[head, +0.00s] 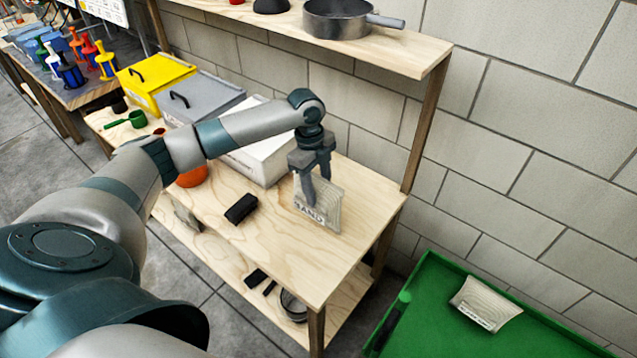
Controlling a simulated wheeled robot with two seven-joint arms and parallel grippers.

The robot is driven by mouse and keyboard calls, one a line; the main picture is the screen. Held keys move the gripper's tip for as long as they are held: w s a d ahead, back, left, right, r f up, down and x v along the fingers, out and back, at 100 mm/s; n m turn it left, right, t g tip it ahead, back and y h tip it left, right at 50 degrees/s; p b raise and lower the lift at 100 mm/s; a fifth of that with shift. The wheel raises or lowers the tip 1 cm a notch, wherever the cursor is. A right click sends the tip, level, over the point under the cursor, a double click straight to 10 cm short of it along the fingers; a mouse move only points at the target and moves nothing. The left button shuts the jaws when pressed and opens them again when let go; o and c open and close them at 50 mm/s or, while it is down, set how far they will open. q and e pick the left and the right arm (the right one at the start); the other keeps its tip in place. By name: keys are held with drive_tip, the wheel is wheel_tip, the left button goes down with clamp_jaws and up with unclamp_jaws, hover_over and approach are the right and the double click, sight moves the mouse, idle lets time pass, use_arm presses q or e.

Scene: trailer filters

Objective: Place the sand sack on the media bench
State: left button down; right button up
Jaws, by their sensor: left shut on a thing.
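The sand sack (317,213) is a small pale bag with the word SAND on its front. It stands upright at the right part of the wooden bench (290,260). My left gripper (309,186) points down from above and is shut on the sand sack. I cannot tell whether the sack's bottom touches the bench top. My right gripper is not in view.
A black block (241,208) lies on the bench left of the sack. A white box (262,145), a grey bin (203,98) and a yellow bin (155,76) stand behind. A pan (338,18) sits on the upper shelf. A green tray (440,315) at right holds another pale sack (486,303).

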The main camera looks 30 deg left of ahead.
sight(315, 174)
use_arm(q)
drive_tip(key=shift+f+p, duration=0.35)
drive_tip(key=shift+f, duration=0.85)
drive_tip(key=c, duration=0.9)
unclamp_jaws()
drive_tip(key=shift+f, duration=0.2)
drive_tip(key=shift+s, duration=0.1)
drive_tip(key=r+b, duration=0.1)
drive_tip(key=r, duration=0.2)
drive_tip(key=a+r+b, duration=0.1)
drive_tip(key=r, duration=0.7)
drive_tip(key=shift+a+b, duration=0.3)
drive_tip(key=shift+b, duration=0.1)
drive_tip(key=shift+a+r, duration=0.1)
drive_tip(key=shift+r, duration=0.45)
